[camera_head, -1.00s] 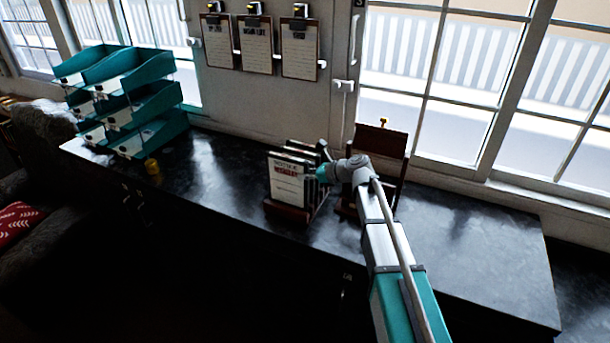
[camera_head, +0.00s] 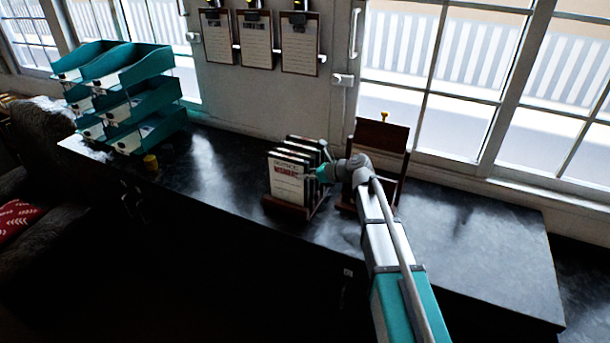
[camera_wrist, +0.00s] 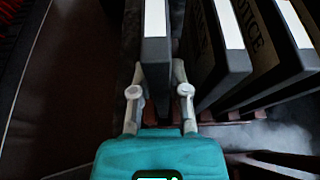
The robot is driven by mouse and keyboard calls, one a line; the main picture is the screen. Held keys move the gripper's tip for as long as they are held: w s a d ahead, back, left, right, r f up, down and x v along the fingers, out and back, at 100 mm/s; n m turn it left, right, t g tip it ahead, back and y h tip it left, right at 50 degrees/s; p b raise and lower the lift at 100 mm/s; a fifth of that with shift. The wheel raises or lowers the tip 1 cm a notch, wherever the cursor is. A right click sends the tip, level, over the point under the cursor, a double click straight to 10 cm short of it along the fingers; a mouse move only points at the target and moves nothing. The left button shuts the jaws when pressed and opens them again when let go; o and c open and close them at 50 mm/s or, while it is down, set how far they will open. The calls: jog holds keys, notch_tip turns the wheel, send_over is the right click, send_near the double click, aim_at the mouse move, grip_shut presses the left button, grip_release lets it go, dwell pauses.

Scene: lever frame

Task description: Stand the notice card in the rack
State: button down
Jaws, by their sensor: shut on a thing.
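The rack (camera_head: 285,208) is a low dark wooden holder on the black counter, with several pale-faced cards standing in it in a row. The front notice card (camera_head: 287,180) has red lettering and faces me. My gripper (camera_head: 320,173) is at the right edge of the cards. In the wrist view my gripper (camera_wrist: 158,92) is shut on a dark-edged card (camera_wrist: 154,60), one finger on each side. It appears to be the front card. Other cards (camera_wrist: 221,62) stand to its right with a gap. Whether the held card's bottom rests in the rack is hidden.
A dark wooden stand (camera_head: 382,135) with a yellow knob is close behind my wrist. Clipboards (camera_head: 257,42) hang on the wall. The counter's right part (camera_head: 480,235) is clear.

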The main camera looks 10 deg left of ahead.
jog(key=shift+f+b, duration=0.35)
jog(key=shift+f, duration=0.1)
jog(key=c, duration=0.5)
grip_release()
jog(key=shift+c, duration=0.2)
jog(key=shift+r, duration=0.2)
notch_tip(320, 180, up, 11)
jog(key=p, duration=1.1)
jog(key=s+d+p, duration=0.1)
jog(key=s+d, duration=0.2)
jog(key=d, duration=0.6)
jog(key=s+d+r, duration=0.1)
jog(key=s+d, duration=0.2)
jog(key=d, duration=0.6)
jog(key=shift+s+d+r+p, duration=0.2)
jog(key=shift+s+r+p, duration=0.1)
jog(key=shift+p, duration=0.1)
jog(key=shift+f, duration=0.1)
